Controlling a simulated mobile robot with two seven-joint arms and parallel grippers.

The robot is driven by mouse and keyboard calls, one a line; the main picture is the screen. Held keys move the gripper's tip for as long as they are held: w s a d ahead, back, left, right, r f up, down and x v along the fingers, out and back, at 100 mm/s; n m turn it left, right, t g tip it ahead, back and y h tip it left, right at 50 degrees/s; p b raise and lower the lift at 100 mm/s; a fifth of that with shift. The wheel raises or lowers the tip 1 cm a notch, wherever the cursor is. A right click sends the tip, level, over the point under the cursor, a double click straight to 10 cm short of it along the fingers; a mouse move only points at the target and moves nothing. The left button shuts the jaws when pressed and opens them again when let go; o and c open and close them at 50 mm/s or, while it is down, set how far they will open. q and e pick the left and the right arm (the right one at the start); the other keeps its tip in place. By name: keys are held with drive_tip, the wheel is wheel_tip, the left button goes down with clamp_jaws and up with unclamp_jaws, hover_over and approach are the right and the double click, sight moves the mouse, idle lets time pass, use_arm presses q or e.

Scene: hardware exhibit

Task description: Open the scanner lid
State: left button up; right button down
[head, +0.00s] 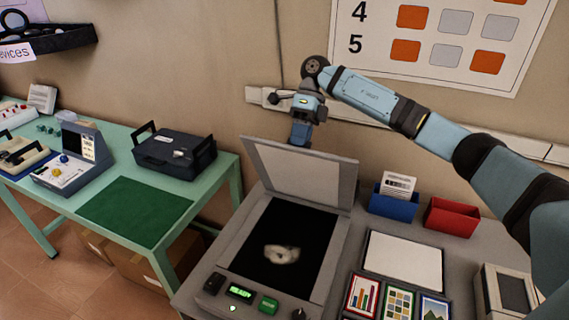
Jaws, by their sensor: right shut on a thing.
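The scanner (230,267) stands on the grey table with its lid (300,172) raised and tilted back. Its dark glass bed (285,225) is exposed, with a pale ring-shaped item (281,254) lying on it. My right gripper (301,138) is behind the lid's top edge, pointing down, at the wall side. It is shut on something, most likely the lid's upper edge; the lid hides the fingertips. My left gripper is not in the view.
A blue bin (393,206) with a card and a red bin (450,218) stand right of the lid. A white panel (404,258) and picture cards lie in front. A green table (120,170) with devices stands left. The wall is close behind.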

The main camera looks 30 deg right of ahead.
drive_tip(key=w+d+y+p, duration=0.1)
drive_tip(key=w+d+p, duration=0.1)
drive_tip(key=w+d, duration=0.4)
drive_tip(key=shift+w+d+r+g, duration=0.2)
drive_tip(key=shift+w+d+g, duration=0.2)
drive_tip(key=shift+d, duration=1.15)
drive_tip(key=c, duration=1.4)
unclamp_jaws()
drive_tip(key=shift+o, duration=1)
drive_tip(key=shift+f, duration=0.1)
drive_tip(key=shift+w+d, duration=0.1)
